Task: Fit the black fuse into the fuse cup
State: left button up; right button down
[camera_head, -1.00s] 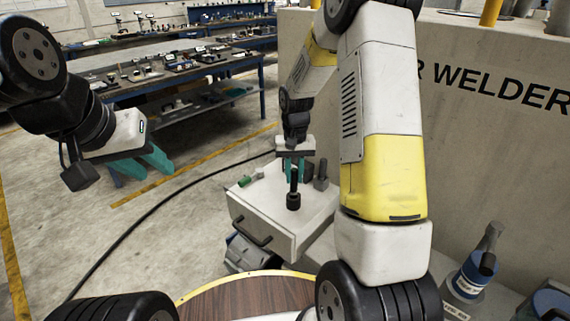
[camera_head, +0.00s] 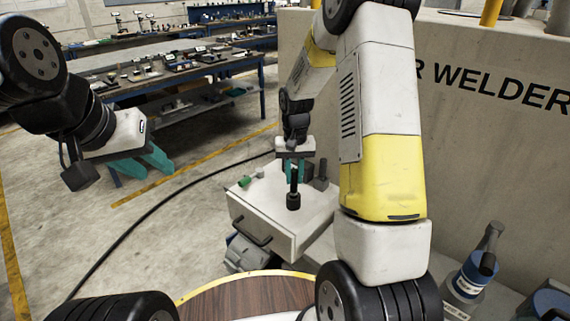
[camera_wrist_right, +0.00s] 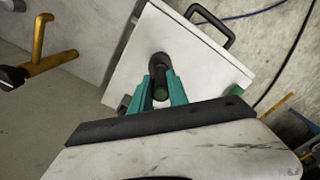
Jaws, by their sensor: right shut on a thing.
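My right gripper (camera_head: 293,168) has teal fingers and is above the white cabinet top. It is shut on the black fuse (camera_head: 294,180), a dark upright rod. The fuse's lower end meets a round black fuse cup (camera_head: 293,201) on the cabinet top. In the right wrist view the fuse (camera_wrist_right: 161,88) is between the teal fingers, and the cup (camera_wrist_right: 160,63) lies just beyond it, overlapping it. I cannot tell how deep the fuse sits in the cup. My left gripper (camera_head: 150,164) is open and empty, off to the left, away from the cabinet.
The white cabinet (camera_head: 262,222) has a dark drawer handle. A green cylinder (camera_head: 245,181) lies on its top left, and a dark block (camera_head: 321,182) stands to the right of the fuse. The large welder housing (camera_head: 500,150) is at the right. A black cable crosses the floor.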

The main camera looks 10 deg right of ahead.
jog(key=shift+f, duration=2.35)
jog(key=c, duration=1.2)
grip_release()
notch_tip(320, 180, up, 8)
jog(key=shift+f, duration=0.1)
jog(key=shift+s+r, duration=0.1)
jog(key=shift+r, duration=0.1)
notch_tip(320, 180, up, 8)
jog(key=t, duration=0.1)
send_over(294, 195)
jog(key=s, duration=0.3)
jog(key=s+r+t, duration=0.1)
jog(key=s+r, duration=0.3)
jog(key=s, duration=0.2)
jog(key=s+a+r+n+t+y, duration=0.1)
jog(key=s+r+t, duration=0.1)
jog(key=s+r, duration=0.2)
jog(key=s+a+r+n+t+y, duration=0.1)
jog(key=s+r, duration=0.3)
jog(key=s, duration=0.6)
jog(key=shift+r+t, duration=0.25)
jog(key=shift+t, duration=0.35)
